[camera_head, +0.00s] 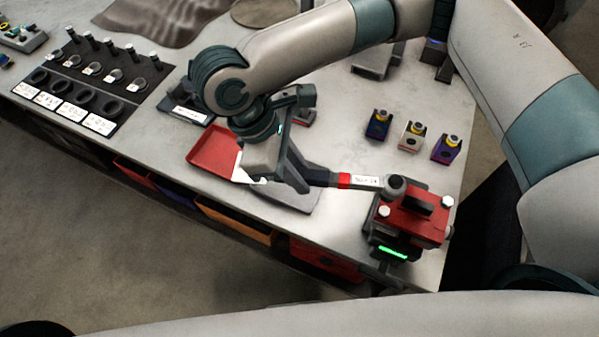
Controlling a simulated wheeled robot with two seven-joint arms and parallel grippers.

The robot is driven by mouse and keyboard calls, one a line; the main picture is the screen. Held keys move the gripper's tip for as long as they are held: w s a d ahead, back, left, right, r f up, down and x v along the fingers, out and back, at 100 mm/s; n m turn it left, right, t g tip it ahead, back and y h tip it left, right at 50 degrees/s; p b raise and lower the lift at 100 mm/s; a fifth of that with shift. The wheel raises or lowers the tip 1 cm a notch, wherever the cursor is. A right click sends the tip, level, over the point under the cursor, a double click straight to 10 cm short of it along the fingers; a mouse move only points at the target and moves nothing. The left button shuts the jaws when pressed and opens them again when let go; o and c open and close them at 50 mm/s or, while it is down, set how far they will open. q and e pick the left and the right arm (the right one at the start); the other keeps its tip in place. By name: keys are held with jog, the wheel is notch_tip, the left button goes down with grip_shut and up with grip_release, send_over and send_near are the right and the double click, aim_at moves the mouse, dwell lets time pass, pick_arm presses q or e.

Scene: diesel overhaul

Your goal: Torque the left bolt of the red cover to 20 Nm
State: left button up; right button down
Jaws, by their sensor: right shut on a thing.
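The red cover (424,224) sits on a dark block at the right end of the bench, with a black handle-like part on top. A pale bolt head (383,211) shows at its left side and another (447,202) at its right. My right gripper (302,178) is shut on the dark handle of a torque wrench (362,181), which has a red band and a white label too small to read. The wrench lies nearly level, and its round head (396,187) is over the cover's back left part. What is under the head is hidden. My left gripper is out of view.
A red tray (213,150) lies left of my right gripper. Several small blocks with yellow-topped parts (411,137) stand behind the cover. A green light strip (393,252) glows at the block's front. A black rack (107,75) holds parts at the left.

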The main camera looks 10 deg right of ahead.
jog(key=shift+r, duration=3)
jog(key=s, duration=0.7)
jog(key=shift+a, duration=0.4)
jog(key=shift+f, duration=0.1)
